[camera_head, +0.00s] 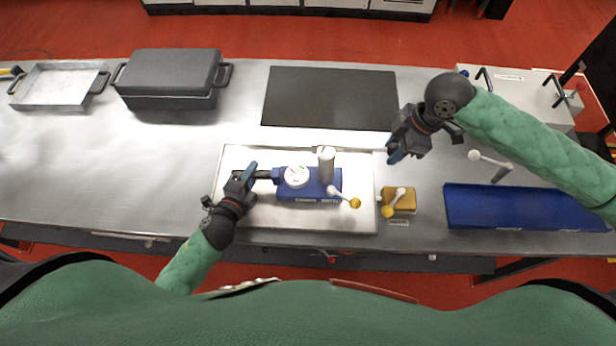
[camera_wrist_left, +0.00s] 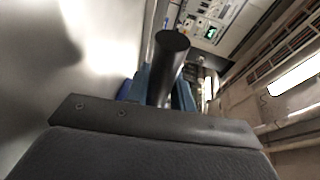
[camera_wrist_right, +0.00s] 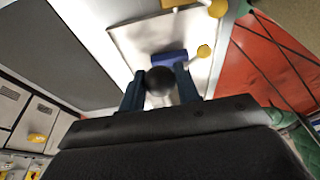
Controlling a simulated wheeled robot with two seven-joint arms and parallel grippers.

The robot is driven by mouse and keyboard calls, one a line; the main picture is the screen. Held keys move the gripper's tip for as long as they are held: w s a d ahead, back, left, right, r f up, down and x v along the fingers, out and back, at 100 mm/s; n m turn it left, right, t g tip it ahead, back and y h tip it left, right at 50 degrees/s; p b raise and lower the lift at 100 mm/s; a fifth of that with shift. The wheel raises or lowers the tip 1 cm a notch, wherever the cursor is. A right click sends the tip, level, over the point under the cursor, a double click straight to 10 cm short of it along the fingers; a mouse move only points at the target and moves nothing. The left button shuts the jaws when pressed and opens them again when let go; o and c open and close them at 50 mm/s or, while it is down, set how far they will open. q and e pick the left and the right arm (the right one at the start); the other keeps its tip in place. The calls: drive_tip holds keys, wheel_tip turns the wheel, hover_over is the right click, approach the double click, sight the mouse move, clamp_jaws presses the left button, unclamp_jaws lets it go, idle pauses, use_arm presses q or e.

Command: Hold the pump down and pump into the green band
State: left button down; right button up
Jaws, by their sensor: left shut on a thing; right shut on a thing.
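The blue pump (camera_head: 320,188) sits on a pale plate on the bench. It has a round white gauge (camera_head: 297,176) with a coloured dial, an upright grey cylinder (camera_head: 326,165) and a lever with a yellow knob (camera_head: 354,202). The gauge needle is too small to read. My left gripper (camera_head: 247,177) is shut on the pump's black bar handle (camera_head: 264,174), which shows end-on in the left wrist view (camera_wrist_left: 168,65). My right gripper (camera_head: 396,153) is raised right of the pump, shut on a dark round-ended piece (camera_wrist_right: 159,80); the head view hides this piece.
A yellow block (camera_head: 401,203) with a yellow-knobbed lever stands right of the plate (camera_head: 255,217). A blue tray (camera_head: 530,208) lies further right, with a white-knobbed lever (camera_head: 490,162) behind it. A dark mat (camera_head: 330,98), dark case (camera_head: 168,80) and metal tray (camera_head: 56,88) lie behind.

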drive_tip(key=shift+w+d+r, duration=0.1)
drive_tip(key=shift+r, duration=0.1)
drive_tip(key=shift+a+r, duration=0.2)
drive_tip(key=shift+r, duration=1.7)
drive_tip(key=shift+a+r, duration=0.15)
drive_tip(key=shift+r, duration=0.75)
drive_tip(key=shift+f, duration=0.85)
drive_tip(key=shift+d+f, duration=0.15)
drive_tip(key=shift+f, duration=0.55)
drive_tip(key=shift+d+f, duration=0.1)
drive_tip(key=shift+f, duration=0.65)
